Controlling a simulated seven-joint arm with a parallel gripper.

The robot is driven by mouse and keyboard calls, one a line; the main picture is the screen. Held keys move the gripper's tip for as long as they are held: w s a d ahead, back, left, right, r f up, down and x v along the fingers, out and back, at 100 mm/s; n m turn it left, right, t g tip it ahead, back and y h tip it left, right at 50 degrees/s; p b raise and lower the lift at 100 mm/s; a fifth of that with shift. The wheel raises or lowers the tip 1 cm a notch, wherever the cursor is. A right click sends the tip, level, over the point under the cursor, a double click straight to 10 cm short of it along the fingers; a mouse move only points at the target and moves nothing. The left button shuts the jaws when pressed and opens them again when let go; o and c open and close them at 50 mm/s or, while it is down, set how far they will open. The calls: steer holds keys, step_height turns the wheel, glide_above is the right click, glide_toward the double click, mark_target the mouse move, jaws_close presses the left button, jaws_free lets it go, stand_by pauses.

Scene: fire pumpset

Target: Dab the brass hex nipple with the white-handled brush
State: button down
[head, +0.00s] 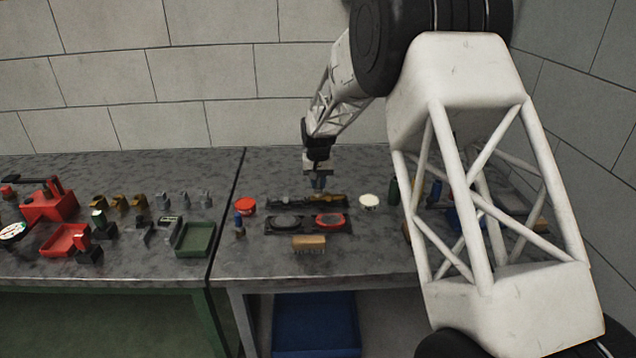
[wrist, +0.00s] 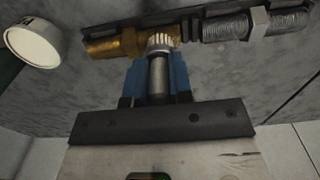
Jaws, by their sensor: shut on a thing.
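My gripper (head: 318,184) is over the back of the right-hand bench, pointing down. In the wrist view its blue fingers (wrist: 158,80) are shut on the brush (wrist: 158,72). The brush shows a grey metal band and pale bristles; its white handle is not visible. A brass-coloured fitting, apparently the brass hex nipple (wrist: 115,45), lies in a dark holder and also shows in the head view (head: 329,198). The bristles overlap the brass in the wrist view and appear at or against it; firm contact cannot be told.
A grey threaded pipe (wrist: 265,24) continues the row in the holder. A white round-topped pot (head: 369,200) stands right and a red one (head: 245,205) left. A dark tray with a red-rimmed disc (head: 329,220) and a wooden-backed brush (head: 309,241) lie in front.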

steer(key=shift+a, duration=0.2)
stand_by(0.5)
steer(key=shift+a, duration=0.75)
steer(key=shift+d, duration=0.2)
stand_by(1.3)
steer(key=shift+d+f, duration=0.1)
steer(key=shift+d, duration=0.65)
steer(key=shift+a, duration=0.25)
stand_by(3.4)
steer(key=shift+a, duration=0.85)
steer(key=shift+a, duration=0.1)
